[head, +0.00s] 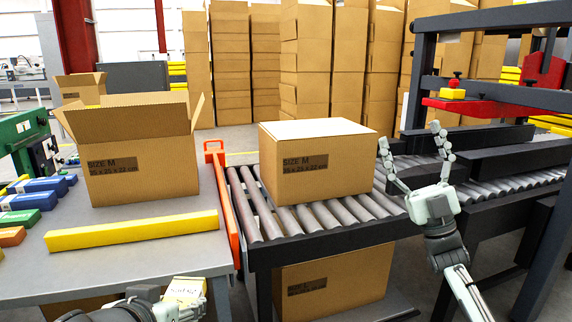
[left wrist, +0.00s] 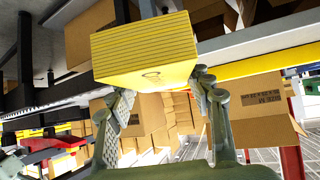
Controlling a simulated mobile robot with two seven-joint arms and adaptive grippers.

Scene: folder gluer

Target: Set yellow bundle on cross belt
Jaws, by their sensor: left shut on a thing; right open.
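The yellow bundle (head: 184,291) shows at the bottom of the head view, in front of the grey table's near edge. It has a pale label on top. My left gripper (head: 178,308), partly cut off by the frame, is shut on it. In the left wrist view the bundle (left wrist: 146,50) has a layered edge and sits between the fingertips (left wrist: 160,88). My right gripper (head: 415,150) is open and empty, with its fingers pointing up, right of the closed carton. I cannot tell which surface is the cross belt. A roller conveyor (head: 245,205) runs through the middle.
A closed carton (head: 318,165) stands on the rollers. An open carton (head: 140,160) and a long yellow bar (head: 130,232) are on the grey table (head: 90,262). An orange rail (head: 222,205) edges the conveyor. A dark frame with a red clamp (head: 500,108) stands at right.

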